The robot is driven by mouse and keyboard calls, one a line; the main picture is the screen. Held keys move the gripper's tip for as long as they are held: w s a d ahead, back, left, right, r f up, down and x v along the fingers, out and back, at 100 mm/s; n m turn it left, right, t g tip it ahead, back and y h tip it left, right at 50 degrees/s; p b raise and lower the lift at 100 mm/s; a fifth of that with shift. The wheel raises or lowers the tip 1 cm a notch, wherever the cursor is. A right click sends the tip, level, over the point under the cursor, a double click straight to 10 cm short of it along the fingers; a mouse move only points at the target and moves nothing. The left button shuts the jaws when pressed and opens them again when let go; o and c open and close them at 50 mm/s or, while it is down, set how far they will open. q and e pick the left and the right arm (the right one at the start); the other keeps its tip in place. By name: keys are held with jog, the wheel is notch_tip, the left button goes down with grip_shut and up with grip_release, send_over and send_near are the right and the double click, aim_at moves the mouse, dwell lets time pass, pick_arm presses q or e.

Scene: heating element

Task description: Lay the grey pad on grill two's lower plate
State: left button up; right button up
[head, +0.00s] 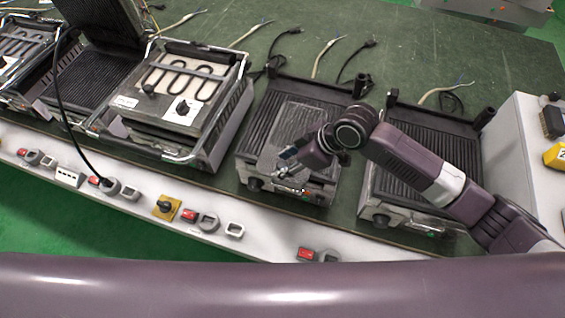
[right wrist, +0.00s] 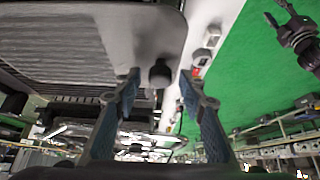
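The grey pad (head: 297,122) is a thin flat sheet lying on the ribbed lower plate (head: 258,125) of the lidless grill in the middle of the head view. No number on this grill can be read. My right gripper (head: 285,170) is over the front part of this grill, near the pad's front edge. In the right wrist view its two fingers (right wrist: 160,88) stand apart with nothing clearly held. The pad's flat rounded corner (right wrist: 140,25) shows there just beyond the fingertips, near a dark knob (right wrist: 160,73). Contact cannot be told. My left gripper is out of view.
Another lidless ribbed grill (head: 405,170) stands to the right, under my right arm. A grill with a heating coil (head: 180,85) stands to the left, beside one with a raised lid (head: 105,30). Loose cables lie behind. A white switch strip (head: 270,228) runs along the front.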

jog(key=b+v, duration=0.1)
jog(key=v, duration=1)
jog(key=shift+s+d, duration=0.1)
